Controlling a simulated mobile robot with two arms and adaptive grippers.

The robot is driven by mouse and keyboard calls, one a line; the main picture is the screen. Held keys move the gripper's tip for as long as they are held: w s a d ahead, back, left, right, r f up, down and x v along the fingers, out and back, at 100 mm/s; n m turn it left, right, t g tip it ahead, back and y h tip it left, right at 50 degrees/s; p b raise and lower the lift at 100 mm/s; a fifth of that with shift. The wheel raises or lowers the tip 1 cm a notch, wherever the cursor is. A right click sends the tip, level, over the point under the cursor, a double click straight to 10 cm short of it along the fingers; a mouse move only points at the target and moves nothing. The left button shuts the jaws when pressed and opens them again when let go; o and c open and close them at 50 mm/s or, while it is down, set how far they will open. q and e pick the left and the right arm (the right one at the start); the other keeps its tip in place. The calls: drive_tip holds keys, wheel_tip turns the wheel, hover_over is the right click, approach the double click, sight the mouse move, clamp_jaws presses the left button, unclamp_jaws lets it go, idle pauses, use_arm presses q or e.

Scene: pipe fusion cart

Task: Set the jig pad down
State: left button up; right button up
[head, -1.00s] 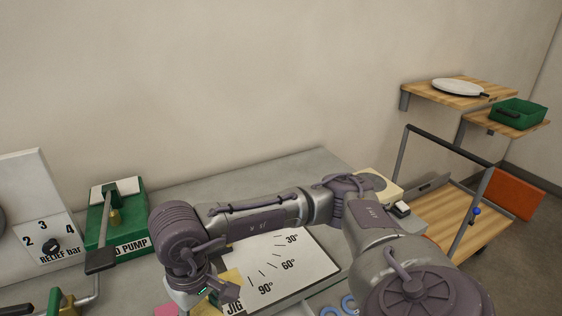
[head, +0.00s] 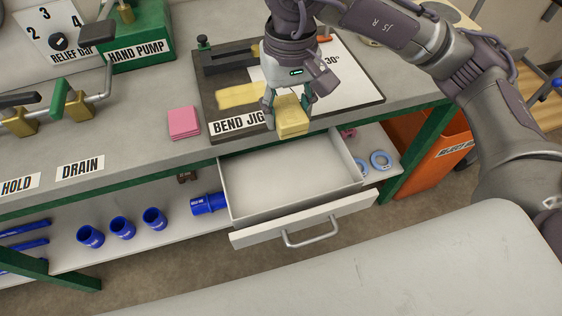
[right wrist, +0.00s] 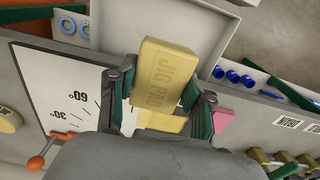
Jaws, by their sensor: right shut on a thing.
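The jig pad, a yellow block (head: 293,122), is held in my right gripper (head: 290,103). In the right wrist view its "JIG PAD" lettering shows on the block (right wrist: 163,80) between the two fingers (right wrist: 162,98). In the head view the pad hangs at the front edge of the bend jig board (head: 222,122), just behind and above the open drawer (head: 233,192). I cannot tell its exact height over the board. A flat yellow patch (head: 240,95) shows on the board to the left. My left gripper is not in view.
A pink pad stack (head: 184,122) lies left of the board. The drawer looks empty and sticks out below the bench. Blue rings (head: 381,160) and blue fittings (head: 122,228) lie on the lower shelf. An orange bin (head: 425,150) stands at right.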

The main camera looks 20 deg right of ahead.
sight(287, 174)
wheel_tip(287, 174, down, 17)
drive_tip(key=shift+f+p, duration=0.2)
drive_tip(key=shift+p, duration=0.35)
drive_tip(key=shift+f+b, duration=0.25)
drive_tip(key=shift+b, duration=0.05)
drive_tip(key=o, duration=1)
drive_tip(key=shift+r, duration=0.1)
drive_tip(key=shift+r, duration=0.15)
